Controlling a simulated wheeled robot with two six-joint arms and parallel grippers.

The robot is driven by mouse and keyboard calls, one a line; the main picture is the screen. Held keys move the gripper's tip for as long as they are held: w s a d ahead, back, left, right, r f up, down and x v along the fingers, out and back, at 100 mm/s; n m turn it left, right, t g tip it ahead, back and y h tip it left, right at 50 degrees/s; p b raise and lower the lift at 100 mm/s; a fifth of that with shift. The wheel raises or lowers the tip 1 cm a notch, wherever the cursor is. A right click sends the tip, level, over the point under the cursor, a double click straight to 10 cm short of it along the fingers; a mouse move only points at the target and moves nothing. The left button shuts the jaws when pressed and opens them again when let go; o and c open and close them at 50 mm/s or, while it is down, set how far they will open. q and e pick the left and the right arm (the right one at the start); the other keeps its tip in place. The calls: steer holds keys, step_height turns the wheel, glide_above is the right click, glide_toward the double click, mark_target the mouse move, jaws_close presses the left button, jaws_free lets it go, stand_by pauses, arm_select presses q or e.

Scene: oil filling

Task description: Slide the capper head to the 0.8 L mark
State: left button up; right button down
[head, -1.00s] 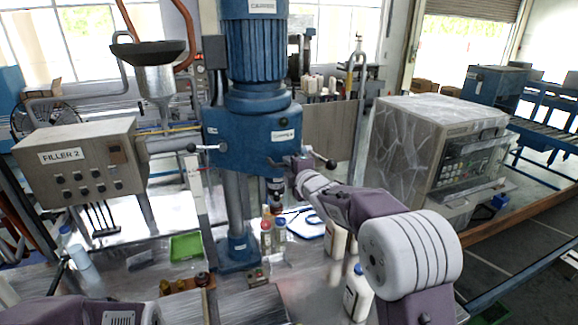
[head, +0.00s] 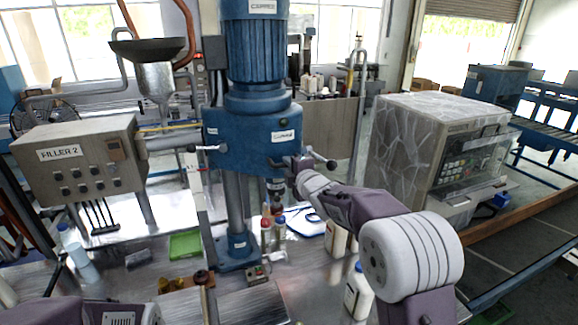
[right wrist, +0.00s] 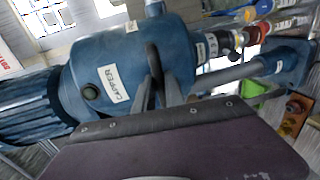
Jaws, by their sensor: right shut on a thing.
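The blue capper head (head: 240,133) sits on its column (head: 238,205) below a ribbed motor, with a dark chuck (head: 275,185) under it. A pale upright strip (head: 196,190) stands left of the column; its marks are too small to read. My right gripper (head: 293,165) is at the head's right front, shut on the dark handle (head: 322,162). In the right wrist view the fingers (right wrist: 156,92) close around a dark rounded part of the handle (right wrist: 154,62), beside the CAPPER label. My left gripper is not in view.
Small capped bottles (head: 272,235) stand below the chuck, right of the column base. White bottles (head: 358,292) stand under my right arm. A green tray (head: 186,244) lies left of the base. The FILLER 2 box (head: 80,160) is at left, a glossy cabinet (head: 405,150) at right.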

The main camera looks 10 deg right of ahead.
stand_by(0.7)
steer(key=shift+f+b, duration=0.4)
steer(key=shift+b, duration=0.15)
steer(key=c, duration=1.1)
jaws_free()
steer(key=shift+r, duration=0.1)
